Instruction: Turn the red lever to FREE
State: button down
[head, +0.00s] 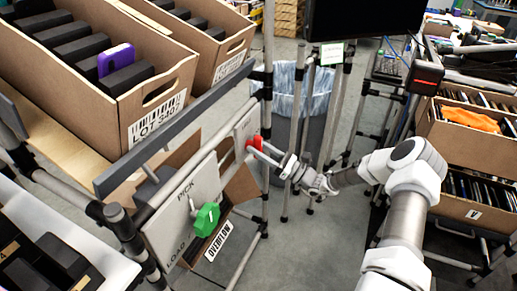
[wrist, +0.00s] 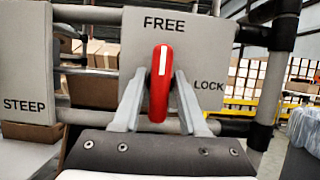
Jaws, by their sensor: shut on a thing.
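The red lever (wrist: 161,88) with a white stripe on its upper part is on a grey plate (wrist: 205,52) marked FREE at the top and LOCK at the right. It stands nearly upright, with the stripe's upper end toward FREE. My gripper (wrist: 160,78) has one finger on each side of the lever and is shut on it. In the head view the red lever (head: 254,142) shows at the far end of the rack's panel, with my gripper (head: 268,153) at it. My fingers partly hide the lever there.
A green knob (head: 206,217) sits on a nearer panel marked PICK and LOAD. A cardboard carton (head: 160,98) with dark items and one purple item is tilted above. A lined bin (head: 292,115) stands behind my gripper. Cartons (head: 470,130) fill a rack at right.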

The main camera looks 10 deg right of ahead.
dwell(0.3)
jog(key=c, duration=0.7)
grip_release()
jog(key=p+v, duration=0.1)
jog(key=v, duration=1.6)
jog(key=shift+s+d+f, duration=0.1)
jog(key=shift+d, duration=0.1)
jog(key=shift+a, duration=0.1)
